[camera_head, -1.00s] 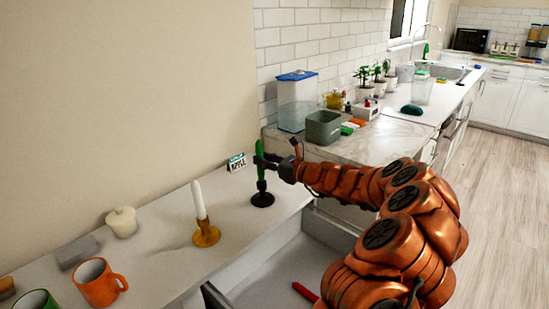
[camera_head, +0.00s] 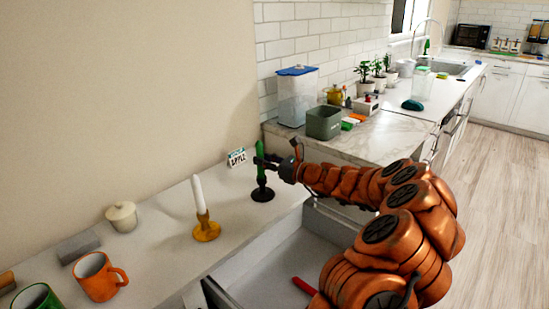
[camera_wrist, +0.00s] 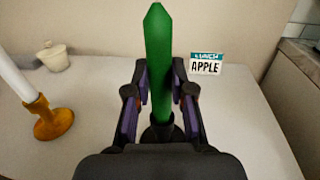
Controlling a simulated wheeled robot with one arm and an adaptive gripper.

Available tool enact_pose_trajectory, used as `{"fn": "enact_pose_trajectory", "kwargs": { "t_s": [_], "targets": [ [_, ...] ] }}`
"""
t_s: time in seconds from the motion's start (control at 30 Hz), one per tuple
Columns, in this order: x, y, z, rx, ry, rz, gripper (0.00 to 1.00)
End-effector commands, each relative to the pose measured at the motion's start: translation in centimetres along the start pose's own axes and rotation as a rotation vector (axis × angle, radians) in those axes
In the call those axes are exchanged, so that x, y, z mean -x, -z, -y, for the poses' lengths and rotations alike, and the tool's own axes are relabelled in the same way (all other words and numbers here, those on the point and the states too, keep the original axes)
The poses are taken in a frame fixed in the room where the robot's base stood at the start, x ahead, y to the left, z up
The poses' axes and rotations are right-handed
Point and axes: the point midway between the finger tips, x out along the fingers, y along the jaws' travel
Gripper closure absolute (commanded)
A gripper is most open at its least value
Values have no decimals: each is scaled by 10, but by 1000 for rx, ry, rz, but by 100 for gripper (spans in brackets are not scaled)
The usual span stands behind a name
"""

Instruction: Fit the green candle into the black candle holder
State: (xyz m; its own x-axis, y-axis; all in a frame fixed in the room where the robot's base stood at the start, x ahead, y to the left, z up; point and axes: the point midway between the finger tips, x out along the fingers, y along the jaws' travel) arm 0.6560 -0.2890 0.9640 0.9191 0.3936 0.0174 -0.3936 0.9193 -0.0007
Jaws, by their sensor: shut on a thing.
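The green candle (camera_head: 261,150) is upright between the fingers of my gripper (camera_head: 268,162), which is shut on it. The wrist view shows the candle (camera_wrist: 158,60) standing up between both fingers (camera_wrist: 160,104). The black candle holder (camera_head: 262,194) stands on the white counter directly below the candle. In the wrist view the holder's dark cup (camera_wrist: 160,130) shows at the candle's lower end, partly hidden by my gripper. The candle's lower end meets the cup; how deep it sits inside cannot be told.
A white candle in a yellow holder (camera_head: 206,232) stands to the left. An APPLE sign (camera_head: 237,157) stands behind the candle. An open drawer (camera_head: 275,265) is in front.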

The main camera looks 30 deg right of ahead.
Motion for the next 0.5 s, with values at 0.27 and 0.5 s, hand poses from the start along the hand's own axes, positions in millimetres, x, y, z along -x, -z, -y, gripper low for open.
{"fn": "enact_pose_trajectory", "kwargs": {
  "t_s": [0.27, 0.5],
  "targets": [
    [0, 6, 0, -1, 0, 1, 100],
    [0, 6, 0, 0, 0, 0, 61]
  ]
}}
